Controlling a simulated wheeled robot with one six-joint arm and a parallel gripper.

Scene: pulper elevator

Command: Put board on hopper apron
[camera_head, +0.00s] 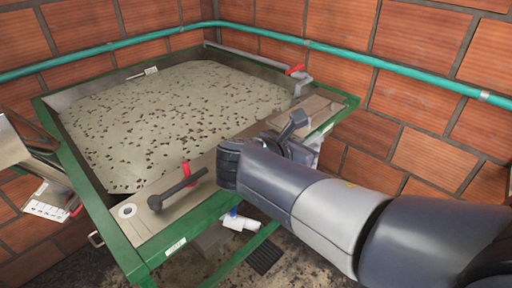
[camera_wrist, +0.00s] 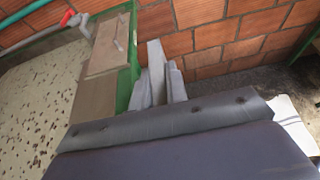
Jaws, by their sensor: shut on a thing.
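The hopper apron (camera_head: 215,165) is the tan ledge along the hopper's front side. The wrist view shows the apron (camera_wrist: 92,98) too, with a paler panel bearing a narrow bar at its far end.
The green-framed hopper (camera_head: 95,215) holds pale water with dark specks. A black lever (camera_head: 178,189) with a red part stands on the apron's left. A red valve (camera_head: 296,69) is at the back right. Brick walls and a teal pipe (camera_head: 400,66) close the back and right.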

